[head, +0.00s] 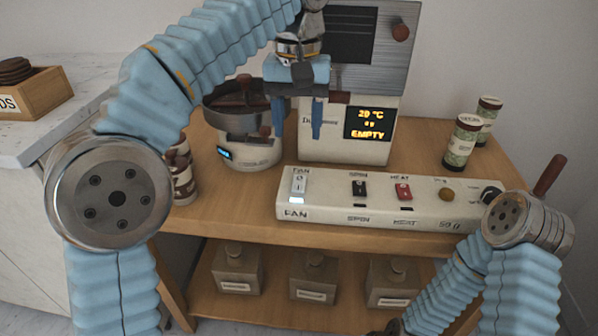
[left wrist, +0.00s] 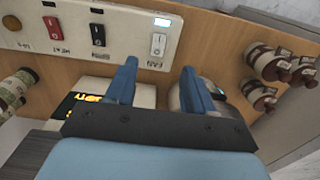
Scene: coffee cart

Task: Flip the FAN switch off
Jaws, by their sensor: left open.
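The FAN switch (head: 299,183) is a white rocker at the left end of the white switch panel (head: 342,211), with a lit white indicator just below it. In the left wrist view the FAN switch (left wrist: 157,45) shows beyond the fingertips, with its lit indicator at the panel's edge. My left gripper (head: 296,122) is open and empty, its blue fingers pointing down above and behind the panel. In the left wrist view the left gripper (left wrist: 158,72) has its fingers apart, not touching the switch. My right arm is at the lower right; its fingers are not visible.
Beside FAN are the black SPIN switch (head: 359,188), the red HEAT switch (head: 403,191) and a knob (head: 446,194). A roaster with a pan (head: 247,150) and a display machine (head: 345,145) stand behind. Jars (head: 462,143) stand at right, canisters (head: 183,175) at left.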

